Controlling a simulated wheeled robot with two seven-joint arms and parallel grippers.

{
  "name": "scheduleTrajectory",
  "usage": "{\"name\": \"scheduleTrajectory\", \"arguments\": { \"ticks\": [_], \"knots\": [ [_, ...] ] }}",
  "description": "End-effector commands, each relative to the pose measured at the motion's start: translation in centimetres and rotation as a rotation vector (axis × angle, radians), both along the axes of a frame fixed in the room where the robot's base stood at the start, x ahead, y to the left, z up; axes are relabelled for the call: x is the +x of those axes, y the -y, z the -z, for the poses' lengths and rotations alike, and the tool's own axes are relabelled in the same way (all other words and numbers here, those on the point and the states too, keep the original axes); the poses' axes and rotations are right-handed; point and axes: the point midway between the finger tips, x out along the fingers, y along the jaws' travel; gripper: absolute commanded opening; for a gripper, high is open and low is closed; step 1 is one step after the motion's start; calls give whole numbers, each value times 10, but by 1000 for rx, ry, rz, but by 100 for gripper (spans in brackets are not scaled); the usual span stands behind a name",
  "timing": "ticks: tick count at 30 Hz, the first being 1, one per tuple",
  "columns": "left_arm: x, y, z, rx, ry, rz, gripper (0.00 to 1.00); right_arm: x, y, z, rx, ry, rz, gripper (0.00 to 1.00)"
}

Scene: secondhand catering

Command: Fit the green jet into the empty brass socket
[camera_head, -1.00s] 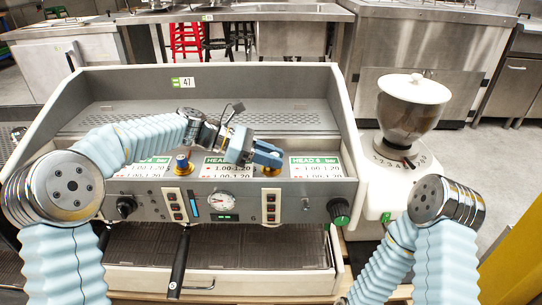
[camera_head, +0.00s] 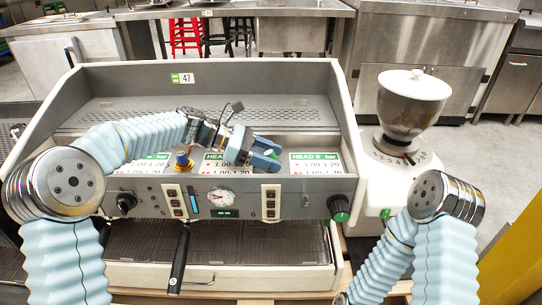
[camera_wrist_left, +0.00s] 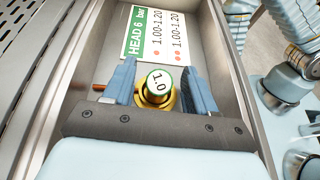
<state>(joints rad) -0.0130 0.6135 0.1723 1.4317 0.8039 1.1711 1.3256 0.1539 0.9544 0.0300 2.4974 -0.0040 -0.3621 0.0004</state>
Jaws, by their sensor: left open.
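The green jet, a round white top marked 1.0 with a green rim (camera_wrist_left: 160,82), stands between my left gripper's fingers in the left wrist view. A brass socket (camera_wrist_left: 152,100) shows around and below it; the jet looks upright in it, but its seating depth is hidden. My left gripper (camera_wrist_left: 160,78) is open, one blue finger on each side with gaps to the jet. In the head view my left gripper (camera_head: 266,154) hides the jet and this socket. My right gripper is out of view.
A blue-topped jet (camera_head: 183,159) stands in another brass fitting to the left. Label cards, such as HEAD 6 (camera_head: 315,163), lie in the machine's trough behind its front panel (camera_head: 245,205). The grinder (camera_head: 410,110) stands to the right.

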Motion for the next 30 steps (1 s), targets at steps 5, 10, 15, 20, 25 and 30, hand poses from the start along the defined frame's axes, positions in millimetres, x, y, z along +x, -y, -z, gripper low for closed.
{"name": "scheduleTrajectory", "arguments": {
  "ticks": [5, 10, 15, 20, 25, 30],
  "knots": [
    [3, -28, -12, 1, 3, -5, 57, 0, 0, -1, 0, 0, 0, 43],
    [5, -68, -29, 0, 3, -5, 57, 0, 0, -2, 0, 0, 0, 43],
    [7, -102, -42, 1, 2, -5, 57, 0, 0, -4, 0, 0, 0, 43],
    [8, -119, -49, 1, 1, -2, 57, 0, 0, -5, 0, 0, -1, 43],
    [7, -124, -64, 1, 1, 0, 57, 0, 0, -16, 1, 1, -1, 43],
    [7, -124, -80, 1, 0, 0, 57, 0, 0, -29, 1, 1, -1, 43]
  ]
}}
